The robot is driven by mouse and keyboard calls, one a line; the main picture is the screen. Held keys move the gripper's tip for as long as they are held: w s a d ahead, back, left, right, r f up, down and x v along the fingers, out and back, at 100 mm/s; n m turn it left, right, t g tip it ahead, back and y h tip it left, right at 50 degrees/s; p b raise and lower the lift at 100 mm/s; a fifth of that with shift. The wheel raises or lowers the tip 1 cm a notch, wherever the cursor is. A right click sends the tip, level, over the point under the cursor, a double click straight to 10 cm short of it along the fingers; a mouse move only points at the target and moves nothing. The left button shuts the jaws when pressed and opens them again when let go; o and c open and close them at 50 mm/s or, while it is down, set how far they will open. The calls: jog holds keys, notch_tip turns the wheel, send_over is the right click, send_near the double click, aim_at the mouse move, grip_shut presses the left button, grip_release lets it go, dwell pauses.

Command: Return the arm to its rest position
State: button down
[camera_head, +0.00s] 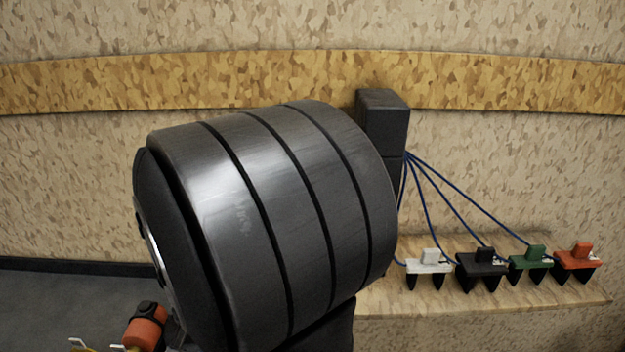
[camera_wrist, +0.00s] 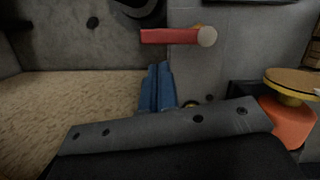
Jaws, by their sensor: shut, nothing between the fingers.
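My gripper (camera_wrist: 159,68) shows in the wrist view as two blue fingers pressed together, with nothing between them. The fingers point up the picture, toward a grey surface. A red bar with a pale round end (camera_wrist: 172,37) lies beyond the fingertips, apart from them in the picture. In the head view a large dark ribbed cylinder, which looks like a link of my arm, fills the middle and hides much behind it. My gripper does not show in that view.
A wooden ledge (camera_head: 470,303) at right bears white (camera_head: 429,262), black (camera_head: 482,262), green (camera_head: 531,260) and orange (camera_head: 577,260) plug-like pieces. Blue cables run to a dark box (camera_head: 384,122). Orange-and-black (camera_head: 147,325) and orange-and-yellow (camera_wrist: 290,122) objects show at the edges.

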jog(key=a+n, duration=0.1)
jog(key=n, duration=0.1)
jog(key=w+a+f+n+h, duration=0.1)
jog(key=n, duration=0.1)
jog(key=shift+w+a+f+n+t, duration=0.1)
jog(key=shift+w+a+n+t, duration=0.1)
jog(key=shift+n+t, duration=0.2)
jog(key=a+n, duration=0.1)
jog(key=f+n, duration=0.1)
jog(key=n, duration=0.1)
jog(key=w+a+n, duration=0.1)
jog(key=shift+w+a+f+n+t+h, duration=0.1)
jog(key=shift+a+f+n+t+h, duration=0.05)
jog(key=shift+a+n+t+h, duration=0.2)
jog(key=a+n, duration=0.2)
jog(key=n, duration=0.1)
jog(key=shift+n+t+h, duration=0.25)
jog(key=shift+t, duration=0.1)
jog(key=shift+s+a+n+t, duration=0.35)
jog(key=shift+a+n, duration=0.3)
jog(key=shift+n, duration=0.55)
jog(key=v, duration=0.4)
